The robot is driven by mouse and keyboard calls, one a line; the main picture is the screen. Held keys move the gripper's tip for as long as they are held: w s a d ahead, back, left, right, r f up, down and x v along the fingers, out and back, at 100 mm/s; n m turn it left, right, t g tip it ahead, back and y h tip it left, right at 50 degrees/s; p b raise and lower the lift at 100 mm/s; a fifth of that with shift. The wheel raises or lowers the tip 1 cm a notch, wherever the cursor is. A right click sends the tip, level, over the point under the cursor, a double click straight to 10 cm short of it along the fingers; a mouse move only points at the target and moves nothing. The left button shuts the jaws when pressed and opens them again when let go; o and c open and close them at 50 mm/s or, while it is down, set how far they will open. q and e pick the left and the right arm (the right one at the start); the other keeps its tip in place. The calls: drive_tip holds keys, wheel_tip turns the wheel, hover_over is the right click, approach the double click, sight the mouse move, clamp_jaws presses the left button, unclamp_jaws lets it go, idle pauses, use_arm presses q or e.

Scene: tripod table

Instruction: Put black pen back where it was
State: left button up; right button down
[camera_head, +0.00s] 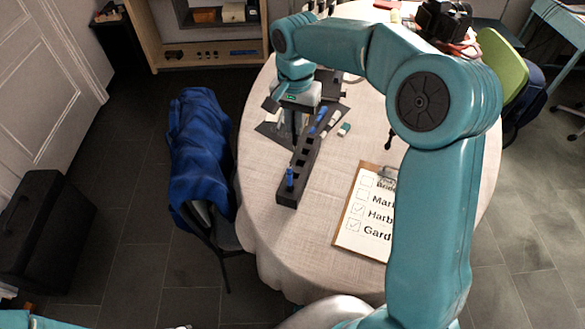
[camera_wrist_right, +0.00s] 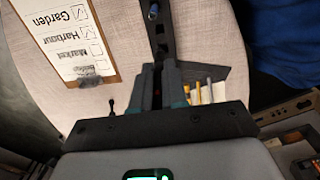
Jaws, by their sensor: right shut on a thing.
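My right gripper (camera_head: 291,126) points down beside the far part of the black slotted rack (camera_head: 301,166). In the right wrist view its fingers (camera_wrist_right: 159,82) are closed together on a dark, thin thing, which I take for the black pen; it is mostly hidden between them. The rack (camera_wrist_right: 160,35) runs up from the fingertips in that view. Whether the pen touches a slot cannot be told. A blue pen (camera_head: 290,178) stands upright in the rack's near end and also shows in the wrist view (camera_wrist_right: 153,11). My left gripper is out of view.
A clipboard (camera_head: 351,241) with a checklist lies right of the rack. Several small items, one a white and teal block (camera_head: 344,129), lie by a dark mat (camera_wrist_right: 215,74). A chair with a blue cloth (camera_head: 201,150) stands left of the round table (camera_head: 300,255).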

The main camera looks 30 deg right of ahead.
wheel_tip(320, 180, down, 15)
drive_tip(key=shift+r, duration=0.1)
drive_tip(key=shift+s, duration=0.1)
drive_tip(key=shift+d+f, duration=0.1)
drive_tip(key=shift+f, duration=0.1)
drive_tip(key=c, duration=1.2)
unclamp_jaws()
drive_tip(key=shift+o, duration=0.2)
drive_tip(key=shift+r, duration=0.1)
wheel_tip(320, 180, up, 12)
drive_tip(key=shift+r, duration=0.15)
